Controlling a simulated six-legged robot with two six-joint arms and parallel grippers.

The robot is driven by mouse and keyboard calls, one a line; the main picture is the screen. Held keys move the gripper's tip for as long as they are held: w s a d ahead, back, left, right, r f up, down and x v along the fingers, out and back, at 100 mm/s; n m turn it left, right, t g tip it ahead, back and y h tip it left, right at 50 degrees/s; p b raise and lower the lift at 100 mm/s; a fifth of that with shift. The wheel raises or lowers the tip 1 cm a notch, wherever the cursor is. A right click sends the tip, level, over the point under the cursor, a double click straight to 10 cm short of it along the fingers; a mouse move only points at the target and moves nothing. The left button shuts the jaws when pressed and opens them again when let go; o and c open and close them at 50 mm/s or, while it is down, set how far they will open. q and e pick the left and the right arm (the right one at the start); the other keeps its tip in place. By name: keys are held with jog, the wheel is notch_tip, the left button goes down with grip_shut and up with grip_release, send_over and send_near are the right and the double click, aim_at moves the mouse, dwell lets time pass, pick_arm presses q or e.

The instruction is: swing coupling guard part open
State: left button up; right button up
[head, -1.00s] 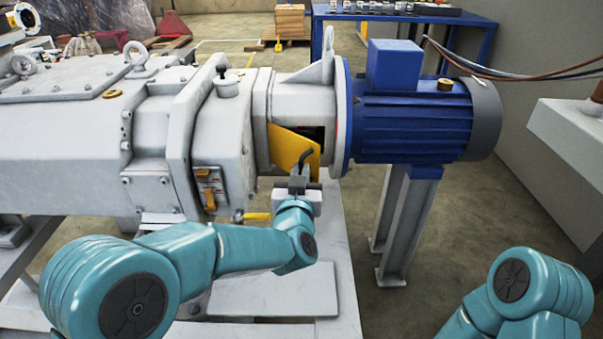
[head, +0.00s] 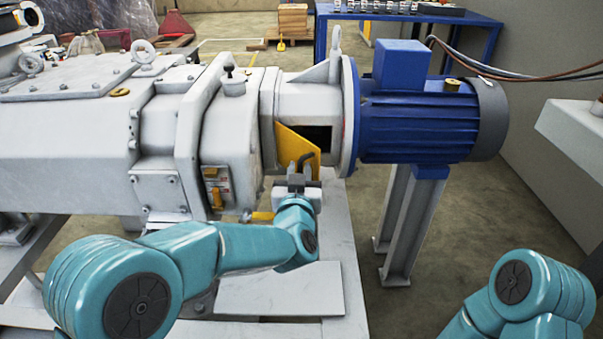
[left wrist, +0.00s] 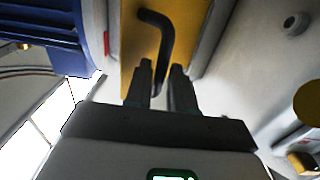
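The yellow coupling guard (head: 292,142) stands part open on the grey housing between the gearbox and the blue motor. A dark opening (head: 319,136) shows beside its upper right edge. Its bent black handle (head: 306,159) is on its outer face. My left gripper (head: 299,171) is at the handle. In the left wrist view its two fingers (left wrist: 161,84) are apart, with the lower end of the handle (left wrist: 162,48) between them and narrow gaps beside it. The guard (left wrist: 138,50) fills the space behind. My right arm shows at lower right, but its gripper is out of view.
The blue motor (head: 418,118) is close to the right of the guard, on grey legs (head: 409,215). The grey gearbox (head: 228,135) is at left. A pale base plate (head: 280,292) lies below my left arm. Floor is clear right of the motor legs.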

pick_arm(q)
jog(key=s+p, duration=0.2)
jog(key=s, duration=1.4)
jog(key=shift+s+a+p, duration=0.25)
jog(key=shift+a+p, duration=0.05)
jog(key=shift+a, duration=0.05)
